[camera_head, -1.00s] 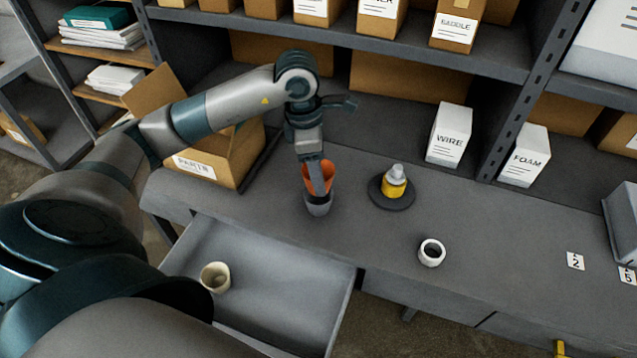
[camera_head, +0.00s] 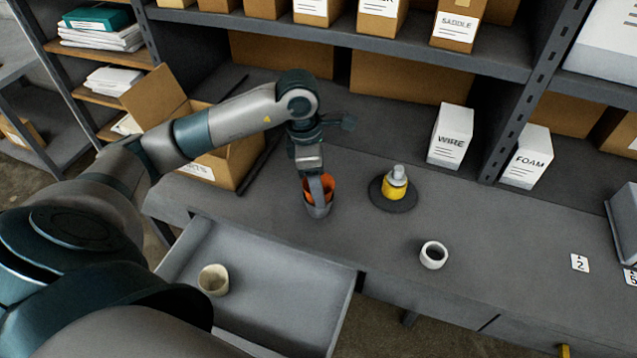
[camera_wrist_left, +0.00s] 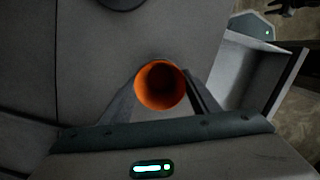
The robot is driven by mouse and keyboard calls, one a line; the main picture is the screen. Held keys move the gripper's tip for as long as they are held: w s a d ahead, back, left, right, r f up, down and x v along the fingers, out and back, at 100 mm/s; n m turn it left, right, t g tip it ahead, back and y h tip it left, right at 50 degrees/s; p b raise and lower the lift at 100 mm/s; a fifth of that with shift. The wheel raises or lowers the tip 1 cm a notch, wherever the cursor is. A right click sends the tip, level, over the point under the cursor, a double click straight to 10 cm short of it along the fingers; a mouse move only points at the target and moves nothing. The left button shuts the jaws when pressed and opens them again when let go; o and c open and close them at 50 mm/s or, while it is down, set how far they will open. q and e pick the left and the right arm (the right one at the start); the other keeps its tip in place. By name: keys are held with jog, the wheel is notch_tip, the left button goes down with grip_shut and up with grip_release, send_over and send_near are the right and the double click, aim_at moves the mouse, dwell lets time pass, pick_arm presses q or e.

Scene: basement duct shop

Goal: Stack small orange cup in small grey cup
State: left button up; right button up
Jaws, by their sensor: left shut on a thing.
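The small orange cup (camera_head: 330,187) sits in the small grey cup (camera_head: 317,209) on the bench, and only its upper part shows above the grey rim. My left gripper (camera_head: 320,193) points down and is shut on the orange cup. In the left wrist view the round mouth of the orange cup (camera_wrist_left: 161,85) lies between my two fingers. The grey cup is mostly hidden by the orange cup and the fingers. My right gripper does not show clearly in the head view.
A yellow bottle (camera_head: 395,184) stands on a dark round disc (camera_head: 378,199) to the right. A white cup (camera_head: 433,255) stands nearer the bench's front edge. A beige cup (camera_head: 213,279) is in the open drawer (camera_head: 265,310). An open cardboard box (camera_head: 235,160) stands at the left.

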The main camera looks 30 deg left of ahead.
pick_arm(q)
jog(key=shift+s+f+b, duration=0.2)
jog(key=shift+f+b, duration=0.4)
jog(key=shift+b, duration=0.05)
jog(key=shift+s+d, duration=0.1)
jog(key=o, duration=1.1)
jog(key=shift+f, duration=0.15)
jog(key=shift+c, duration=0.2)
jog(key=shift+w, duration=0.35)
jog(key=shift+s+r+p, duration=0.15)
jog(key=shift+r+p, duration=0.15)
jog(key=shift+r, duration=0.15)
jog(key=shift+r+p, duration=0.4)
jog(key=shift+p, duration=0.15)
jog(key=shift+r, duration=0.15)
notch_tip(320, 180, up, 12)
jog(key=a+b, duration=0.1)
jog(key=b, duration=0.3)
jog(key=shift+s+a+f+b, duration=0.2)
jog(key=shift+s+a+b, duration=0.15)
jog(key=shift+s, duration=0.05)
